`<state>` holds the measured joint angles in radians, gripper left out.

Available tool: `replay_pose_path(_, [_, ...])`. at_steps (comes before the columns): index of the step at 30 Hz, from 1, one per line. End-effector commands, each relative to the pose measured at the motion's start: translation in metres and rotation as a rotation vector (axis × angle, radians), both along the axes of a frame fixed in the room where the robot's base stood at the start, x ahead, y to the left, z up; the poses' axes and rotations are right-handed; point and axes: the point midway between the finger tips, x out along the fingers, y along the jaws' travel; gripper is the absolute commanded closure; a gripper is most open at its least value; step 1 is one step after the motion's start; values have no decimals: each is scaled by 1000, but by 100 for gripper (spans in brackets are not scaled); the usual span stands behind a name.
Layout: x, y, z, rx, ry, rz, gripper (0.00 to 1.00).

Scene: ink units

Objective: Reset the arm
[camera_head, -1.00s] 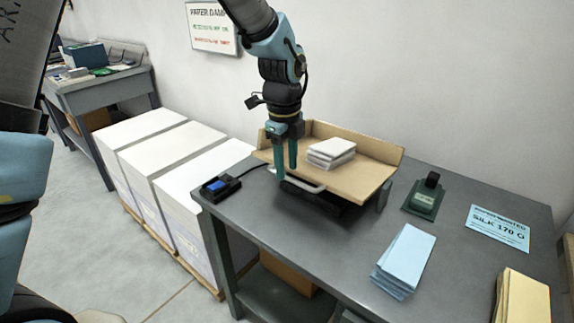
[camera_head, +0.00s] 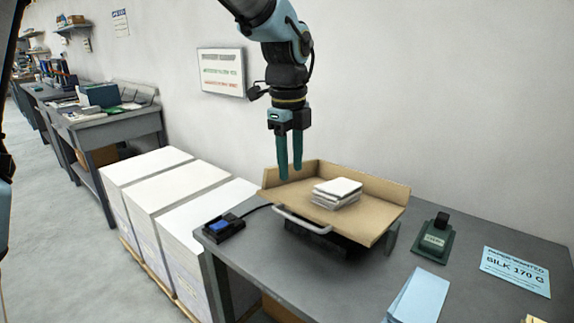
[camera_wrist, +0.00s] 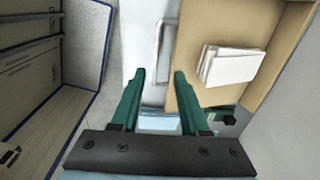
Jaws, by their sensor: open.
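My gripper (camera_head: 290,177) hangs from my arm with its green fingers pointing down. It is above the left part of the tan tray (camera_head: 384,195), apart from it and empty. In the wrist view my gripper (camera_wrist: 163,76) shows two green fingers with a gap between them and nothing held. The tray also shows in the wrist view (camera_wrist: 284,62), to the right of the fingers. A stack of white paper (camera_head: 338,192) lies in the tray, and it also shows in the wrist view (camera_wrist: 230,66).
The tray sits on a grey table (camera_head: 300,270). A scale display (camera_head: 224,227) is at its left edge. A green block (camera_head: 435,238), a blue sign (camera_head: 515,270) and blue paper (camera_head: 420,297) lie to the right. Tall white paper stacks (camera_head: 165,190) stand left. A wall sign (camera_head: 221,71) hangs behind.

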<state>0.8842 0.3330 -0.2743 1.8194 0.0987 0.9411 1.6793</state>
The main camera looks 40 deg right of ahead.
Motion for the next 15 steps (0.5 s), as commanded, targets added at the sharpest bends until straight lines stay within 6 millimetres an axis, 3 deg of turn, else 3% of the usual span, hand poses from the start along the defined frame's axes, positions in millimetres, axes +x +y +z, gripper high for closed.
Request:
replay_pose_path(7, [0, 0, 0, 0, 0, 2, 55])
replay_pose_path(10, [9, 9, -2, 0, 1, 60, 55])
replay_pose_path(13, [33, 38, -10, -3, 3, 250, 55])
replay_pose_path(15, [57, 72, -17, -9, 5, 470, 55])
